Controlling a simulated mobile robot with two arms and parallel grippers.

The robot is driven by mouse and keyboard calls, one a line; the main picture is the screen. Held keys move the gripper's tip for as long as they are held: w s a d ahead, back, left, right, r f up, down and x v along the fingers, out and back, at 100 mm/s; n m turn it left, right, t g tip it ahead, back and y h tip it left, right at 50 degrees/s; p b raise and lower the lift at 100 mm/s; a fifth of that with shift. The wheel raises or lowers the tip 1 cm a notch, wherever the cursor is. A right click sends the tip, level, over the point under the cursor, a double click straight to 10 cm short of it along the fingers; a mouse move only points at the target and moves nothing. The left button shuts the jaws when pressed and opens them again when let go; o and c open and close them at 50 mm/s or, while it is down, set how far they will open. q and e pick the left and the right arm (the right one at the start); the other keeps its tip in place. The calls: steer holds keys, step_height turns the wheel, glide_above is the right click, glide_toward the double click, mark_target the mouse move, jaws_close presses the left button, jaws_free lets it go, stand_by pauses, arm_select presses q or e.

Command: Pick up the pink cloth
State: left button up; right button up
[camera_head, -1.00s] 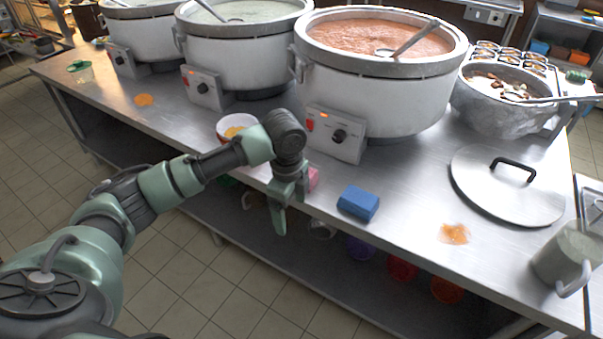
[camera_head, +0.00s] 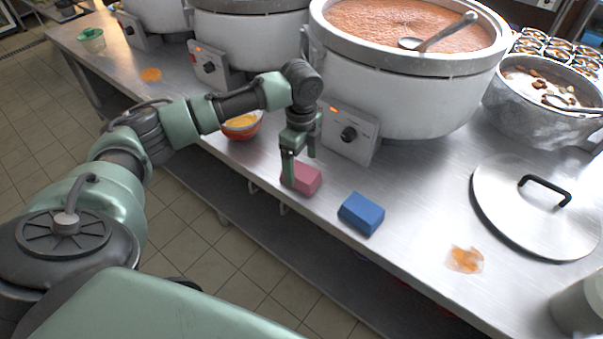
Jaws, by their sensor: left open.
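The pink cloth (camera_head: 304,178) is a small folded block lying on the steel counter near its front edge, left of a blue cloth. My left gripper (camera_head: 300,168) points down over it, with one finger in front of the cloth's left part and the other behind. The gripper is open. Whether its fingers touch the cloth cannot be told. My right gripper is not in view.
A blue folded cloth (camera_head: 361,213) lies to the right. A bowl (camera_head: 242,126) stands to the left, and a large stockpot (camera_head: 405,95) with a control box stands behind. A lid (camera_head: 530,205) and an orange spill (camera_head: 465,260) lie further right.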

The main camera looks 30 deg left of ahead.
mark_target(301, 170)
arm_select(q)
step_height(301, 170, down, 4)
steer(key=shift+r, duration=0.1)
steer(key=shift+a, duration=0.1)
steer(key=c, duration=1.4)
steer(key=shift+c, duration=0.2)
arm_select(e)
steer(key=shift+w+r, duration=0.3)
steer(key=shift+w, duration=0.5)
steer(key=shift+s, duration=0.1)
arm_select(q)
steer(key=shift+w+r, duration=0.1)
steer(key=shift+r, duration=0.15)
step_height(301, 170, up, 19)
steer(key=shift+r, duration=0.15)
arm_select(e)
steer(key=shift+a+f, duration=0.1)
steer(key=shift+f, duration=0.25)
